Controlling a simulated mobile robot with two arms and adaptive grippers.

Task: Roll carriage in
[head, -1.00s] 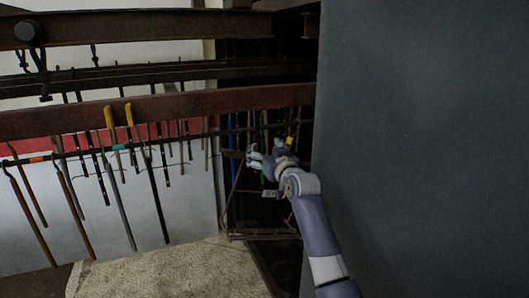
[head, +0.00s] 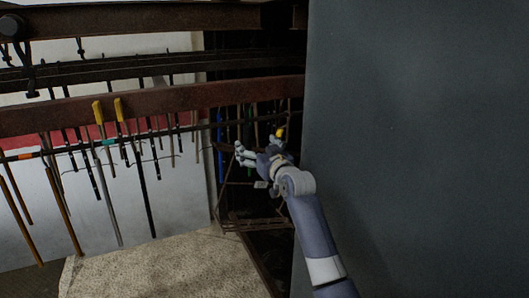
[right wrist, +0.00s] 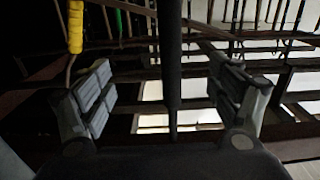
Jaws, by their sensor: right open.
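A thin brown wire frame (head: 255,226), which may be the carriage, hangs below the rusty rail beam (head: 160,107) in the dark bay at the centre of the head view. My right gripper (head: 244,154) is at the upper part of this frame, beside the hanging tools. In the right wrist view its two fingers (right wrist: 168,95) are wide apart. A dark upright rod (right wrist: 171,60) shows between them; I cannot tell if it touches or what it belongs to. My left gripper is not in view.
A large dark grey panel (head: 420,140) fills the right side, close to my right arm. A yellow handle (right wrist: 75,28) hangs near the left finger. A pale speckled surface (head: 150,265) lies below.

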